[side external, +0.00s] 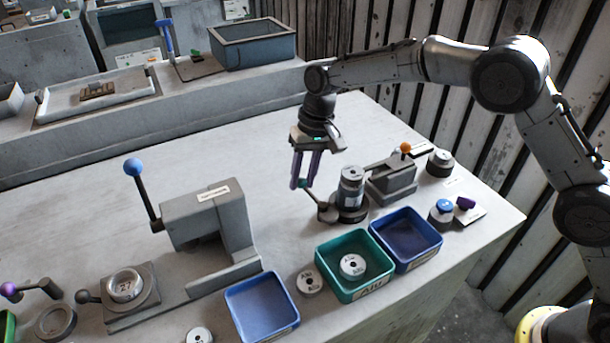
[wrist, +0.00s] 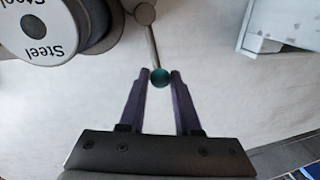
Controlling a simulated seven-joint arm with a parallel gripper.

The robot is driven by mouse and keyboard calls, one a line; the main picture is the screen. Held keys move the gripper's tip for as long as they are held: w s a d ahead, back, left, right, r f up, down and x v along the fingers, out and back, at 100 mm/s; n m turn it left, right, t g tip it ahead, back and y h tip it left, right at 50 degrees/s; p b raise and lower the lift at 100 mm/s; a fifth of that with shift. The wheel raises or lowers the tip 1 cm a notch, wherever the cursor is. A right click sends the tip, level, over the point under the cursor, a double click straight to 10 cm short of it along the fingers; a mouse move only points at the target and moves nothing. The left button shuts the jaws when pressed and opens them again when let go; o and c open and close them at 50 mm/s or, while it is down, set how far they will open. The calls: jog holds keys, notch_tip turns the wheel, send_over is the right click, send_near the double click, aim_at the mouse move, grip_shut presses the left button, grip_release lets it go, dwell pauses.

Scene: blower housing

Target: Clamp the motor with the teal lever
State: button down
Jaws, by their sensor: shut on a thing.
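The teal lever's ball knob (wrist: 159,77) sits between my gripper's fingertips in the wrist view, with its thin rod (wrist: 153,45) running up to a round pivot (wrist: 145,14). My gripper (side external: 301,184) has purple fingers pointing down and is shut on the knob. In the side external view the lever's rod (side external: 315,198) runs from the fingertips to the dark base of the motor stand. The motor (side external: 351,188), a grey cylinder, stands upright in that base (side external: 352,214). In the wrist view a steel-labelled cylinder (wrist: 42,30) shows at upper left.
A grey fixture with an orange knob (side external: 405,148) stands just behind the motor. A teal bin (side external: 340,246) and a dark blue bin (side external: 420,226) stand in front of it. A grey press with a blue-knobbed handle (side external: 133,167) is at left.

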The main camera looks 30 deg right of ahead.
jog(key=a+n, duration=0.1)
jog(key=n, duration=0.1)
jog(key=a+n, duration=0.1)
jog(key=n, duration=0.1)
jog(key=shift+s+a+r+g, duration=0.1)
jog(key=shift+s+a+g, duration=0.15)
jog(key=shift+s+g, duration=0.15)
jog(key=a+n, duration=0.1)
jog(key=n, duration=0.1)
jog(key=s+n, duration=0.1)
jog(key=n, duration=0.1)
jog(key=shift+s+a+g, duration=0.15)
jog(key=shift+a+g, duration=0.15)
jog(key=shift+a, duration=0.1)
jog(key=s+n, duration=0.1)
jog(key=a+n, duration=0.1)
jog(key=n, duration=0.1)
jog(key=shift+s+h, duration=0.35)
jog(key=shift+h, duration=0.05)
jog(key=shift+s+a+n+g+h, duration=0.2)
jog(key=shift+s+n, duration=0.3)
jog(key=shift+n, duration=0.45)
jog(key=shift+s+a+n+g+h, duration=0.1)
jog(key=shift+s+a+n+g, duration=0.1)
jog(key=shift+s+n, duration=0.55)
jog(key=shift+w+n, duration=0.15)
jog(key=shift+n, duration=0.25)
jog(key=c, duration=0.6)
grip_release()
jog(key=shift+d, duration=0.1)
